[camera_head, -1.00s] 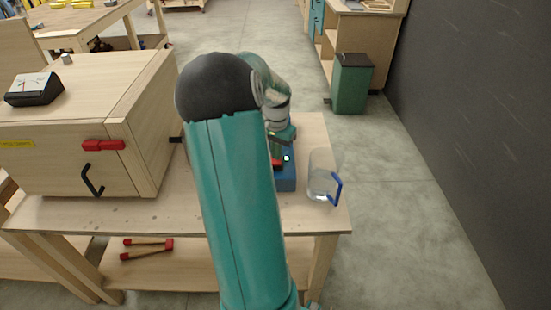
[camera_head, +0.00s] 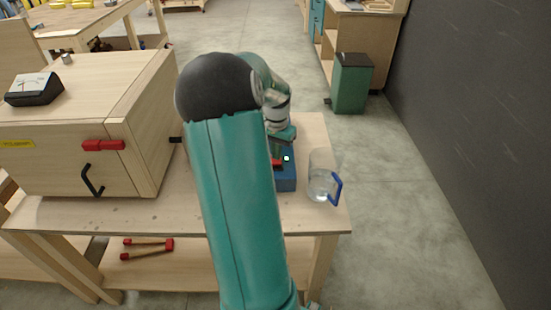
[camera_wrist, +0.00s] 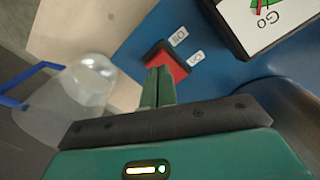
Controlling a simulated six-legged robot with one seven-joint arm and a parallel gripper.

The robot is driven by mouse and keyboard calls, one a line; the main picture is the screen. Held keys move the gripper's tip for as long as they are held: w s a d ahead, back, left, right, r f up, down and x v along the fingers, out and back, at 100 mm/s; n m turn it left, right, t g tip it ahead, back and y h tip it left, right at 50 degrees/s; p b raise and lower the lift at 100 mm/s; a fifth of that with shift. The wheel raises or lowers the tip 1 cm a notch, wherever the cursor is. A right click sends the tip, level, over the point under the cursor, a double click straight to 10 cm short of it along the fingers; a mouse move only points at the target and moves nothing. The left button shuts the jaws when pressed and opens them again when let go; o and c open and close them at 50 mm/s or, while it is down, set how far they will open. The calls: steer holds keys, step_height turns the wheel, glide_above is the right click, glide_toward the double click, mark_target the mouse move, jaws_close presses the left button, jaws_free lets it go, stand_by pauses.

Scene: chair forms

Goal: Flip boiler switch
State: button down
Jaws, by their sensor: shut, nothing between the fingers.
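The boiler switch is a red rocker (camera_wrist: 172,64) in a dark frame on a blue base, with two small white labels beside it. In the head view the blue base (camera_head: 286,181) stands on the wooden table, partly hidden behind my arm, and a bit of the red switch (camera_head: 277,162) shows. My gripper (camera_wrist: 159,74) is shut and empty, its green fingertips overlapping the near edge of the red rocker in the wrist view. I cannot tell if they touch it. Which way the rocker is tipped is unclear.
A clear jug with a blue handle (camera_head: 323,184) stands right of the base; it also shows in the wrist view (camera_wrist: 70,101). A wooden cabinet (camera_head: 70,150) fills the table's left.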

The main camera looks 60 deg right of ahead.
mark_target(276, 162)
steer(key=shift+f, duration=1.05)
stand_by(0.7)
steer(key=shift+r, duration=3.55)
